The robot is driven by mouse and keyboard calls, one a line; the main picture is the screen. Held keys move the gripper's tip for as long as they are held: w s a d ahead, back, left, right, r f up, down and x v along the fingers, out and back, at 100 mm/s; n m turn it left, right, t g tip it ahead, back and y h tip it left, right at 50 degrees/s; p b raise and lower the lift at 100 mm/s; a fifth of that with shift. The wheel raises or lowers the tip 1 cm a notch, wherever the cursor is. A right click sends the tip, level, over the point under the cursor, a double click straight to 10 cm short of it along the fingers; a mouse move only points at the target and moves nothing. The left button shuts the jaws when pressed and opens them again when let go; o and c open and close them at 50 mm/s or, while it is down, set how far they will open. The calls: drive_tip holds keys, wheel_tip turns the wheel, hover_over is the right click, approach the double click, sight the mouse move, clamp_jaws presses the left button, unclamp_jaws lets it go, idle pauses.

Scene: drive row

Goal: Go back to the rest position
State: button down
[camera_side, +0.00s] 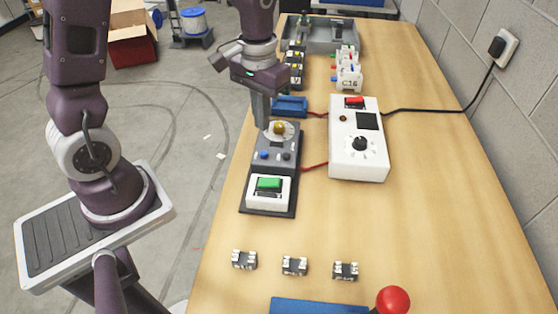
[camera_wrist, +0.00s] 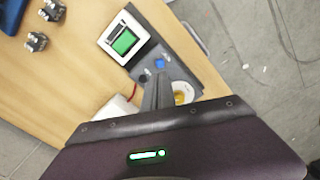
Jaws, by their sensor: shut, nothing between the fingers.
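My gripper (camera_side: 262,113) points down beside the dark control plate (camera_side: 285,209) on the bench, at the plate's far left. Its fingers are shut with nothing between them. In the wrist view my gripper (camera_wrist: 155,108) reaches over the plate near the yellow-topped round dial (camera_wrist: 180,94). The dial (camera_side: 279,130) stands just right of the fingertips in the side view. I cannot tell whether the fingers touch the plate. A green rocker switch (camera_side: 268,183) in a white housing sits at the plate's near end. The rest position is not marked in either view.
A white power box (camera_side: 356,140) with a red switch stands right of the plate, joined by red leads. A blue block (camera_side: 290,105) lies behind. Several small terminal parts (camera_side: 294,265) and a red ball knob (camera_side: 393,299) are nearer. The right of the bench (camera_side: 450,220) is clear.

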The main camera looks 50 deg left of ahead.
drive_tip(key=s+d+r+m+t, duration=0.3)
drive_tip(key=s+d+r+t, duration=0.1)
drive_tip(key=s+r, duration=1)
drive_tip(key=shift+s+t, duration=0.8)
drive_tip(key=shift+s, duration=0.4)
drive_tip(key=shift+d+r, duration=0.1)
